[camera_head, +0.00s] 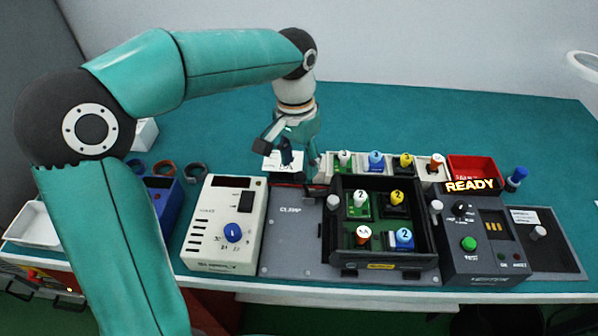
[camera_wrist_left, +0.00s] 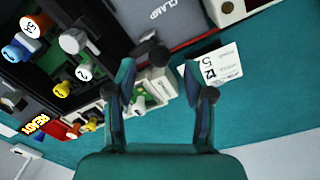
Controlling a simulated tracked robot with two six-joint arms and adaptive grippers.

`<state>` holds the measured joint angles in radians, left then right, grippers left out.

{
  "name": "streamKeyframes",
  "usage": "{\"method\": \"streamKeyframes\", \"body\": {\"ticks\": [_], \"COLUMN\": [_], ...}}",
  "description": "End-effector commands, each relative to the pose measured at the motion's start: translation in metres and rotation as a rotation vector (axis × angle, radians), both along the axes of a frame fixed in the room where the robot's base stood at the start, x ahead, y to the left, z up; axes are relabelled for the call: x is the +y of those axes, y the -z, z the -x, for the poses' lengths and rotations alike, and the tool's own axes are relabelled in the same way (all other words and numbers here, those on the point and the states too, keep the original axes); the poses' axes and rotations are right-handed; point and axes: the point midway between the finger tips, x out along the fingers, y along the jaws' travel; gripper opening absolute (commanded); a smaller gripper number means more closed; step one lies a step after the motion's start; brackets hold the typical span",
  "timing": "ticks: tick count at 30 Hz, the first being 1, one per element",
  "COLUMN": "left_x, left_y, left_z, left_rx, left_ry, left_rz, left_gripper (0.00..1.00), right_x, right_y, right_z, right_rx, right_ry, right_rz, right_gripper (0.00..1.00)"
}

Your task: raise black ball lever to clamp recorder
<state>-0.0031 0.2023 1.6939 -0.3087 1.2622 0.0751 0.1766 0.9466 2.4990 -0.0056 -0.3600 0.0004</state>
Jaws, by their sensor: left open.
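My left gripper (camera_head: 298,162) is open and empty, pointing down behind the grey plate marked CLAMP (camera_head: 290,235). In the left wrist view its fingers (camera_wrist_left: 158,68) are spread apart. A dark ball-like knob (camera_wrist_left: 150,53) shows between and just beyond the fingertips, beside the clamp plate's edge; it looks like the black ball lever. I see no contact with it. In the head view the knob is hidden or too small to tell. A black open box (camera_head: 431,262) with several numbered modules sits on the plate. I cannot tell which unit is the recorder.
A row of numbered modules (camera_head: 375,162) and a red bin (camera_head: 474,168) lie behind the box. A READY unit (camera_head: 468,262) stands right. A white card (camera_wrist_left: 212,64) lies near the gripper.

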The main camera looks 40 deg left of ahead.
Motion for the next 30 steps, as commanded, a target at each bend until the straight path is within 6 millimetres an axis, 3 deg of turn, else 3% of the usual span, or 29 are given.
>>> {"method": "streamKeyframes", "body": {"ticks": [6,19,28,30], "left_x": [-0.002,-0.003,-0.003,-0.003], "left_y": [0.029,0.036,0.036,0.036], "left_z": [0.000,0.000,-0.001,-0.001], "left_rx": [0.003,0.000,0.000,0.000], "left_ry": [0.001,0.002,0.002,0.002], "left_rz": [0.000,0.001,0.001,0.001], "left_gripper": [0.53,0.51,0.01,0.00], "right_x": [0.000,0.000,0.000,0.000], "right_y": [0.002,0.002,0.002,0.002], "right_z": [0.000,0.000,0.000,0.000], "right_rx": [0.000,0.000,0.000,0.000], "right_ry": [0.000,0.000,0.000,0.000], "right_rz": [0.000,0.000,0.000,0.000], "right_gripper": [0.40,0.40,0.40,0.40]}}
